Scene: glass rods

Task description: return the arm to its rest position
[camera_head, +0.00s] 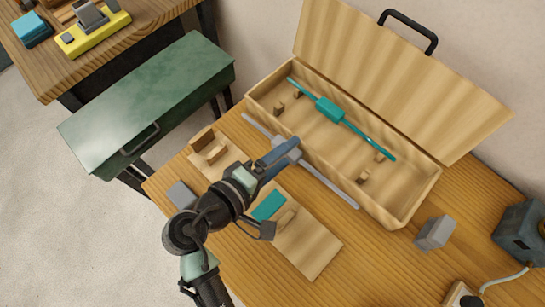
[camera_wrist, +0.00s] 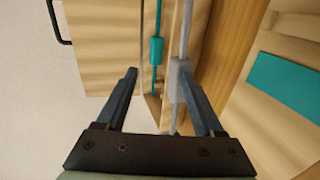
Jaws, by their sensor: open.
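My gripper (camera_head: 284,150) is open above the workbench, at the front of an open wooden case (camera_head: 405,212). A grey rod (camera_head: 328,187) with a grey block at its middle runs along the case's front wall, right by my fingers. In the wrist view the two blue fingers (camera_wrist: 157,72) are spread apart. The grey rod (camera_wrist: 186,40) shows just inside the right finger; I cannot tell whether they touch or what the rod rests on. A teal rod (camera_head: 358,130) with a teal block lies inside the case on small wooden supports. My arm reaches in from the lower left.
A wooden board (camera_head: 312,250) with a teal patch (camera_head: 269,205) lies under my arm. A grey block (camera_head: 434,233) and a dark machine (camera_head: 522,232) are at the right. The case lid (camera_head: 400,70) stands open behind. A green cabinet (camera_head: 150,95) is at the left.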

